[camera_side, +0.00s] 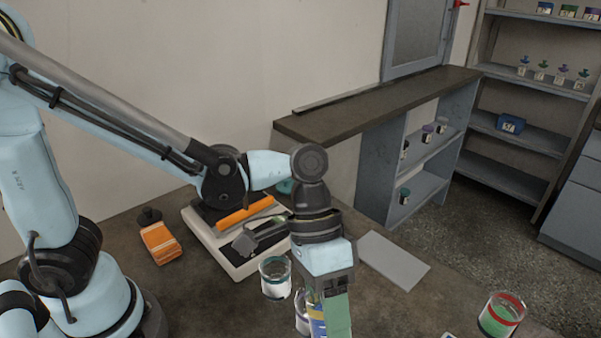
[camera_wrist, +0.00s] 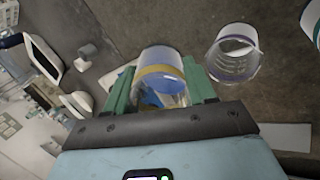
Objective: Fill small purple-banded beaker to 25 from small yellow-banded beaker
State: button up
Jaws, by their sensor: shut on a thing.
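My gripper (camera_wrist: 163,85) is shut on the small yellow-banded beaker (camera_wrist: 160,62), a clear vessel with some blue contents. In the side view the held beaker (camera_side: 317,316) is mostly hidden by my gripper (camera_side: 330,312). The small purple-banded beaker (camera_wrist: 234,54) stands on the table just right of my gripper in the wrist view, apart from it there. In the side view the purple-banded beaker (camera_side: 302,313) shows partly, behind the held one. I cannot make out its fill level or how far the held beaker is tilted.
A teal-banded beaker (camera_side: 275,278) stands close by. A red-banded beaker (camera_side: 501,314) with green contents is at the front right. A scale-like device (camera_side: 230,248), an orange object (camera_side: 161,243) and a flat grey plate (camera_side: 393,260) lie behind. Shelves with jars (camera_side: 545,75) stand beyond.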

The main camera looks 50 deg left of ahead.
jog(key=shift+w+a+r+g+h, duration=0.15)
jog(key=shift+a+r+h, duration=0.1)
jog(key=shift+r+h, duration=0.15)
jog(key=shift+w+a+r+g+h, duration=0.1)
jog(key=shift+a+r+g+h, duration=0.1)
jog(key=shift+r+h, duration=0.15)
jog(key=shift+a+r, duration=0.1)
jog(key=shift+r, duration=0.05)
jog(key=shift+a+f+g+h, duration=0.25)
jog(key=shift+f+h, duration=0.25)
jog(key=shift+h, duration=0.25)
dwell(1.5)
jog(key=shift+f+g+h, duration=0.4)
jog(key=shift+f+h, duration=0.05)
jog(key=shift+h, duration=0.25)
dwell(1.7)
jog(key=shift+w+r+g+h, duration=0.1)
jog(key=shift+r+g+h, duration=0.15)
jog(key=shift+h, duration=0.35)
dwell(1.9)
